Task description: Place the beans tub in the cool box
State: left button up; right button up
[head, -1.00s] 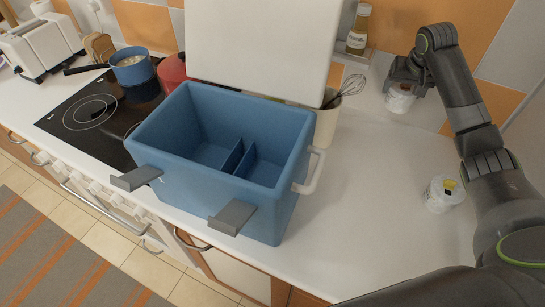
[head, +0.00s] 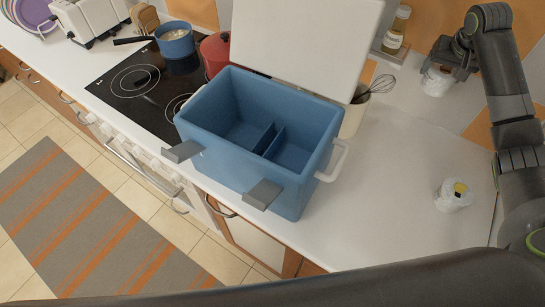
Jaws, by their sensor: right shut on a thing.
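The blue cool box (head: 240,175) stands on the counter in the middle of the head view. Its white lid (head: 305,40) is open and tilted back, and a divider splits part of its inside; the inside looks empty. My right gripper (head: 443,68) is at the upper right, shut on a small white tub (head: 436,82). Its label is too small to read, so I cannot tell if it is the beans tub. My left gripper is not in view.
A whisk in a cream holder (head: 353,118) and a bottle (head: 396,30) stand behind the box on the right. A red pot (head: 215,53), a blue saucepan (head: 175,42) and the black hob (head: 140,88) are at left. The counter (head: 385,200) right of the box is mostly clear.

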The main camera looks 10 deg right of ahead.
aim_at(243, 142)
jog(key=k+j+u, duration=0.1)
jog(key=k+j, duration=0.3)
jog(key=k+j+u, duration=0.1)
jog(key=k+j, duration=0.3)
jog(key=j, duration=0.2)
jog(key=k+j+u, duration=0.1)
jog(key=k+j, duration=0.3)
jog(key=j, duration=0.15)
